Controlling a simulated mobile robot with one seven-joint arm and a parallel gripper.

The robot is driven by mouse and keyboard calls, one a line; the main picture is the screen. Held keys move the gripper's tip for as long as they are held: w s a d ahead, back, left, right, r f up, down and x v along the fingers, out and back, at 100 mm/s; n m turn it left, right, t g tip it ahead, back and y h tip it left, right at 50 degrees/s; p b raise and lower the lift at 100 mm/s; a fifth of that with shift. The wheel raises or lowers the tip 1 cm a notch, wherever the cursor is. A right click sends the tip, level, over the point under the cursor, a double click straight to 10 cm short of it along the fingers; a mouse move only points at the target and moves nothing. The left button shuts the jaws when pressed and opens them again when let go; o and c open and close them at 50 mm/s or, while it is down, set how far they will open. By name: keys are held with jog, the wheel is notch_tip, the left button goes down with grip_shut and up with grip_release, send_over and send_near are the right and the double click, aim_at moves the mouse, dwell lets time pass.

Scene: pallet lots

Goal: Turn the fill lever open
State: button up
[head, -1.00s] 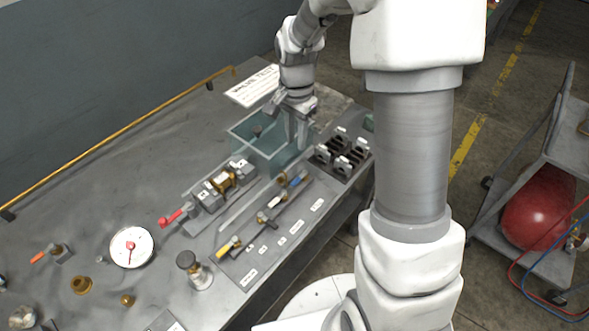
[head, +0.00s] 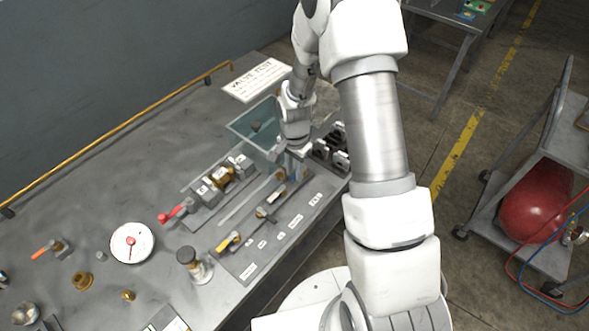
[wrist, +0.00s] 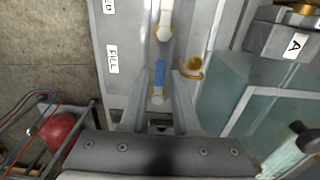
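The fill lever has a blue handle (wrist: 160,76) and sits beside the FILL label (wrist: 112,59) in the wrist view. In the head view it is largely hidden by my gripper (head: 294,168). My gripper (wrist: 161,84) points down at the lever with its two fingers apart, one on each side of the blue handle. I see gaps between the fingers and the handle, and cannot tell their exact height. The lever belongs to a row that also has a yellow-handled lever (head: 229,241) at the near left end.
A clear open tank (head: 246,127) stands just behind my gripper. Dark clamp blocks (head: 331,150) are to its right. A clamped valve with a red handle (head: 172,215), a round gauge (head: 131,243) and a VALVE TEST sign (head: 257,80) are also on the bench.

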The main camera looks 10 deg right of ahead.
grip_shut()
jog(key=shift+n, duration=0.3)
jog(key=n+b, duration=0.1)
jog(key=s+d+n+b, duration=0.1)
jog(key=n, duration=0.1)
jog(key=shift+f, duration=0.1)
jog(key=n, duration=0.1)
jog(key=d+n+b, duration=0.1)
jog(key=n, duration=0.3)
jog(key=shift+s+d+b, duration=0.25)
jog(key=shift+d+b, duration=0.05)
jog(key=n, duration=0.1)
jog(key=d+n, duration=0.1)
jog(key=n, duration=0.1)
jog(key=d+n, duration=0.1)
jog(key=n, duration=0.1)
jog(key=shift+w+d+n, duration=0.2)
jog(key=shift+d+n, duration=0.05)
jog(key=shift+n, duration=0.85)
jog(key=shift+w+d+n, duration=0.15)
jog(key=shift+d+n, duration=0.1)
jog(key=shift+n, duration=0.85)
